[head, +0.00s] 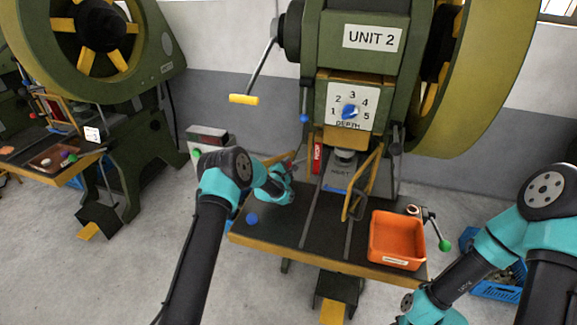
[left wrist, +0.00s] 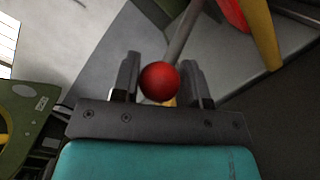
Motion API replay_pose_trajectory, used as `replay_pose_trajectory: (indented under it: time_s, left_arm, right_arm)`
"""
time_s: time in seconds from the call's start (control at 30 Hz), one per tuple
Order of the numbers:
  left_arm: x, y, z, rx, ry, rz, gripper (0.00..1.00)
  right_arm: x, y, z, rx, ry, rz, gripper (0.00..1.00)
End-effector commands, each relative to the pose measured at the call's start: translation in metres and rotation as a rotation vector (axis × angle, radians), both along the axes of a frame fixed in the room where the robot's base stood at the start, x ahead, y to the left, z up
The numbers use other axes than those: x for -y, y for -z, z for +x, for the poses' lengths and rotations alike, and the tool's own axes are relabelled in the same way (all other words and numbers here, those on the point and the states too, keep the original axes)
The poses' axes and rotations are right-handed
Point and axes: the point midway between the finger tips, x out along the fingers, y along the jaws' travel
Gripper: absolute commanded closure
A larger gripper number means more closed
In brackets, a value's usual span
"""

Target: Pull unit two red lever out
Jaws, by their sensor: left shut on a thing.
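The Unit 2 press (head: 365,55) stands at the centre of the head view, with its dark bed below. My left gripper (head: 288,168) is at the left side of the press, over the bed's edge. In the left wrist view the red ball knob (left wrist: 159,81) of the lever sits between the two dark fingers, and my left gripper (left wrist: 160,84) is shut on it. The lever's grey rod (left wrist: 183,32) runs up from the knob. In the head view the knob is mostly hidden by the gripper. My right gripper is out of view.
An orange bin (head: 397,240) sits on the bed's right side, near a green-knobbed lever (head: 444,245). A yellow guard frame (head: 362,185) stands at the middle of the bed. A yellow-handled crank (head: 244,99) hangs at upper left. A blue crate (head: 498,285) is on the floor at right.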

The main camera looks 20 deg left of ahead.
Motion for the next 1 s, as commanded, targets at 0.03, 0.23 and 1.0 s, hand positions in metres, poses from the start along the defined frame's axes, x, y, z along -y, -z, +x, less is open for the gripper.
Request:
replay_pose_trajectory:
  time_s: [0.03, 0.23, 1.0]
  left_arm:
    - [0.0, 0.0, 0.0, 0.0, 0.0, 0.0, 0.78]
    - [0.0, 0.0, 0.0, 0.0, 0.0, 0.0, 0.97]
    - [-0.057, 0.0, 0.001, 0.001, -0.004, 0.0, 1.0]
  right_arm:
    - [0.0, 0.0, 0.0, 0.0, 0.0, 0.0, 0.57]
    - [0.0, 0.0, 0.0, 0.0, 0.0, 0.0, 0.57]
    - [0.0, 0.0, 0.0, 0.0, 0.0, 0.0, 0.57]
